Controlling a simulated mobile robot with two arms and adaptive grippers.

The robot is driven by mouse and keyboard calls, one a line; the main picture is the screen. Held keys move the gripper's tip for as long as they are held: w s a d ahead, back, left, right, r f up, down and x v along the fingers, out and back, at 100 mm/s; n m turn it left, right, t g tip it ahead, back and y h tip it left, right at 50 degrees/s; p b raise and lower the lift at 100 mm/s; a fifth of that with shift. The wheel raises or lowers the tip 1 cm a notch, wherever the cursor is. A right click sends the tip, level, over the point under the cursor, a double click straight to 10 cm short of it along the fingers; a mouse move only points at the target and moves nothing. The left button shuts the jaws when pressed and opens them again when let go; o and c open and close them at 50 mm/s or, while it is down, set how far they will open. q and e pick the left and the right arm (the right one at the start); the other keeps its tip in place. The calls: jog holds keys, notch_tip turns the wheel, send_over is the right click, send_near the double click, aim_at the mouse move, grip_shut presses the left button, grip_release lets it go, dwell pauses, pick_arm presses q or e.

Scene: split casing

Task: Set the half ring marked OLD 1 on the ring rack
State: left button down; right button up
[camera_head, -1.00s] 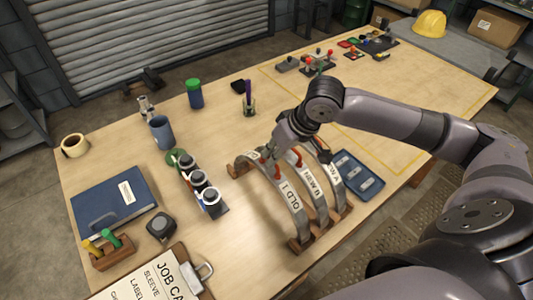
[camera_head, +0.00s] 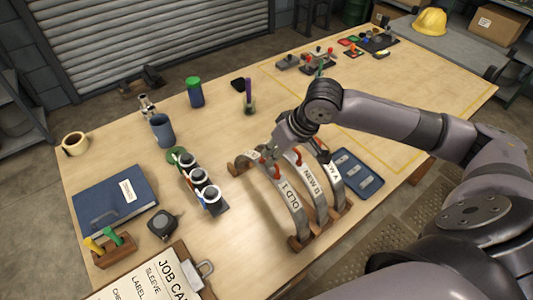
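The half ring marked OLD 1 (camera_head: 297,210) is a grey metal arch with a red tab. It stands upright at the left of the wooden ring rack (camera_head: 302,243), its near end at the rack's front bar. My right gripper (camera_head: 271,153) is at the arch's upper far part, close to the red tab. Its fingers are small and dark here, so I cannot tell if they touch or grip the ring. My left gripper is not in view.
Two more half rings, NEW B (camera_head: 316,191) and one partly hidden, stand beside OLD 1. A blue tray (camera_head: 358,174) lies to the right. A holder with dark cylinders (camera_head: 207,197) stands left. Bare tabletop lies between holder and rack.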

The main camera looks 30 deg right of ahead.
jog(key=o, duration=0.5)
jog(key=shift+s+a+r, duration=0.1)
jog(key=shift+r, duration=0.05)
jog(key=shift+s+f, duration=0.1)
jog(key=shift+f, duration=0.3)
jog(key=shift+r, duration=0.15)
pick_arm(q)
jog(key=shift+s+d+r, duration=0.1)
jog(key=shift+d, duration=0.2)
pick_arm(e)
jog(key=v, duration=1.2)
jog(key=shift+w+a+r, duration=0.1)
jog(key=shift+w+r, duration=0.15)
jog(key=shift+r, duration=0.1)
